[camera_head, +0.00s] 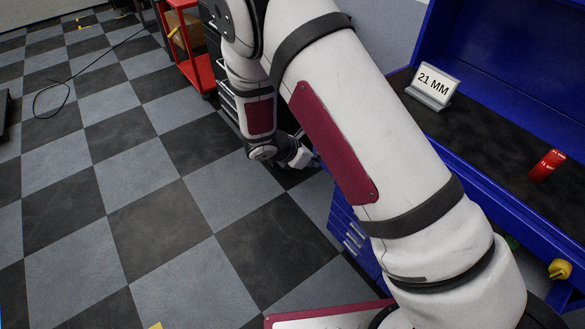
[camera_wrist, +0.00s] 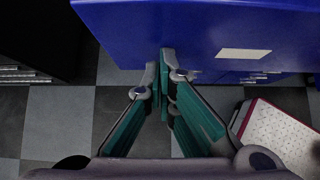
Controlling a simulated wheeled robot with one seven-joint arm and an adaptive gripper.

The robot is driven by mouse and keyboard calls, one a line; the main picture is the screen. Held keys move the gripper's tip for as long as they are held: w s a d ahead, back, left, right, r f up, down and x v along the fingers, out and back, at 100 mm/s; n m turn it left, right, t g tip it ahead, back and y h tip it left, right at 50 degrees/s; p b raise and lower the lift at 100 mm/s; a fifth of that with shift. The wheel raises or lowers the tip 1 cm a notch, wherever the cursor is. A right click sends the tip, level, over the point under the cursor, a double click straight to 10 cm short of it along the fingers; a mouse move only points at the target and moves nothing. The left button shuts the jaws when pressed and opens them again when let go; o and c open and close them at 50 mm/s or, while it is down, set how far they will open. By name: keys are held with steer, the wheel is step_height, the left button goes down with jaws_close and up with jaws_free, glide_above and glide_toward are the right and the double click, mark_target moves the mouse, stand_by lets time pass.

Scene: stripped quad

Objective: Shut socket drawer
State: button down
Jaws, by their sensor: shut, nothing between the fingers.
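A blue drawer unit (camera_head: 350,238) with pale handles stands under the workbench, partly hidden behind my arm. In the wrist view a large blue panel (camera_wrist: 205,28) with a white label (camera_wrist: 243,53) spans the top; I cannot tell for sure whether it is the socket drawer's front. My gripper (camera_wrist: 166,62) is shut and empty, with its fingertips at the lower edge of this panel; touching or just apart cannot be told. In the head view my gripper (camera_head: 305,159) is small, beside the blue unit and partly hidden by my arm.
A red cart (camera_head: 190,55) and a dark cabinet (camera_wrist: 35,45) stand nearby. A cable (camera_head: 68,92) lies on the floor. The checkered floor at left is mostly clear.

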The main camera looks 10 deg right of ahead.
steer(key=w+d, duration=0.2)
steer(key=d, duration=0.1)
steer(key=w+d+b, duration=0.1)
steer(key=w+d, duration=0.1)
steer(key=d, duration=0.2)
steer(key=w+d+b, duration=0.1)
steer(key=w+d, duration=0.1)
steer(key=d, duration=0.2)
steer(key=shift+w+d, duration=0.25)
steer(key=shift+w, duration=0.1)
steer(key=shift+a, duration=0.1)
